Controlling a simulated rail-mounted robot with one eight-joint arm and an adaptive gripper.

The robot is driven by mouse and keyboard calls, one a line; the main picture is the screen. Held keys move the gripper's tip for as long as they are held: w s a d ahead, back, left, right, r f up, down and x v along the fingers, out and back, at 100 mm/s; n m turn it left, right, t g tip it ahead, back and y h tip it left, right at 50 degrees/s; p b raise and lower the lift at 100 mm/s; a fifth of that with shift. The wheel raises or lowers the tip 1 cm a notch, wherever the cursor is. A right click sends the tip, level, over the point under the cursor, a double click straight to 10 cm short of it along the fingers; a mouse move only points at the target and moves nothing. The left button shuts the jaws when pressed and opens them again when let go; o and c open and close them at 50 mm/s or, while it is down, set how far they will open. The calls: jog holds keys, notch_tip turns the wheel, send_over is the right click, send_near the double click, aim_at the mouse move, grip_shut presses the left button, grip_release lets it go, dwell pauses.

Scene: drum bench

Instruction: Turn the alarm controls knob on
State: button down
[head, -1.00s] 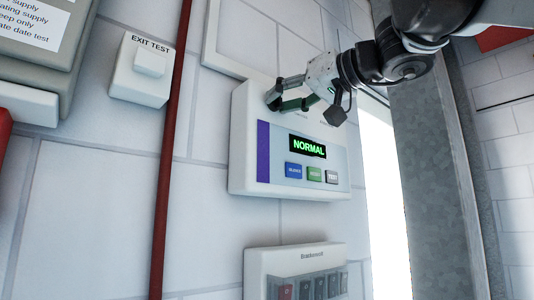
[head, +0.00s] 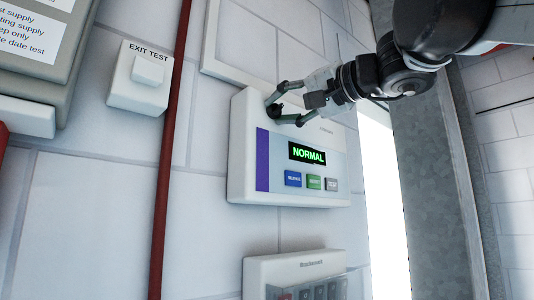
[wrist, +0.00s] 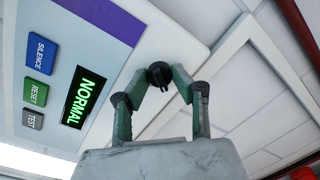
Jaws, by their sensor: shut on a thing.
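The alarm panel (head: 240,160) is a white wall box with a purple stripe, a green "NORMAL" display (head: 307,153) and a row of buttons. Its round black knob (head: 275,110) sits at the upper left of the panel face. In the wrist view the knob (wrist: 160,75) shows between my fingertips, with a ridge across it. My gripper (head: 275,108) is at the knob, its two green-grey fingers closed on the knob's sides. The gripper body comes in from the upper right. The writing around the knob is too small to read.
The blue, green and grey buttons (head: 314,182) lie below the display. An "EXIT TEST" box (head: 140,80) and a red pipe (head: 170,150) are to the left. Another switch box (head: 262,268) is below. A grey column (head: 430,170) stands to the right.

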jog(key=m, duration=0.5)
jog(key=shift+m+t+p, duration=0.3)
jog(key=shift+m, duration=0.1)
jog(key=m, duration=0.5)
jog(key=shift+m, duration=0.5)
jog(key=c, duration=1.4)
grip_release()
jog(key=shift+c, duration=0.2)
jog(key=shift+s, duration=0.1)
jog(key=v, duration=1.2)
jog(key=shift+a, duration=0.2)
jog(key=shift+f, duration=0.1)
